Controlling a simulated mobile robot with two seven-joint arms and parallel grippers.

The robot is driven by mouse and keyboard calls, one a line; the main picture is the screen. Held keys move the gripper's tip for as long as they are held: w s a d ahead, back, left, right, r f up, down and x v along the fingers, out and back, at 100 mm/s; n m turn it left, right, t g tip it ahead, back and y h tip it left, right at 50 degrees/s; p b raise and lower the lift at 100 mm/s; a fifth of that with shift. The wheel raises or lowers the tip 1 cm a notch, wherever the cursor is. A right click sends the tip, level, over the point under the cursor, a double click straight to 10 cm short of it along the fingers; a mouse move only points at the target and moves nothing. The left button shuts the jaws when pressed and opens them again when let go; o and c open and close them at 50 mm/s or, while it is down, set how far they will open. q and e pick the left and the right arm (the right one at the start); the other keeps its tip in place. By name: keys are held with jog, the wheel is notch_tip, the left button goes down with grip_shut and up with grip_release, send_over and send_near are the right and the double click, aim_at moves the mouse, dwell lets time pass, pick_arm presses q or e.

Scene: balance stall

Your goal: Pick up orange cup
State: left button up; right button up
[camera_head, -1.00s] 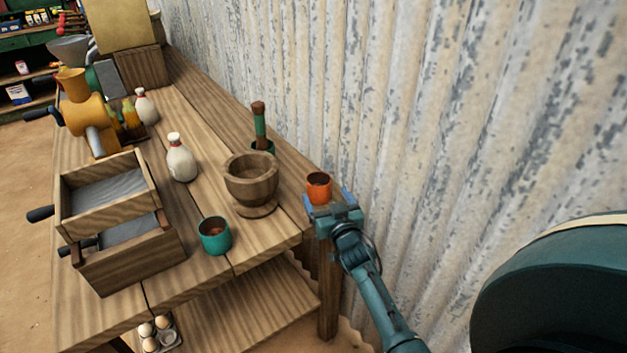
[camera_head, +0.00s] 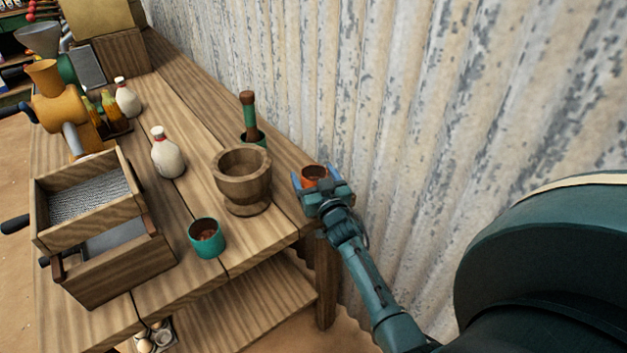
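The orange cup (camera_head: 314,173) stands at the right end of the wooden table, close to the corrugated wall. My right gripper (camera_head: 314,178) reaches it from the front right. Its blue fingers are spread, one on the left and one on the right of the cup. The gripper body hides the lower part of the cup, so I cannot tell whether the fingers touch it. My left gripper is not in view.
A wooden mortar (camera_head: 243,182) stands left of the cup, with a green and brown pestle (camera_head: 249,117) behind it. A teal cup (camera_head: 207,238) is near the front edge. White bottles (camera_head: 167,153) and a wooden drawer box (camera_head: 115,262) are further left. The corrugated wall (camera_head: 420,110) is close behind.

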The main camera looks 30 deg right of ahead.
jog(key=c, duration=0.9)
jog(key=shift+r, duration=0.15)
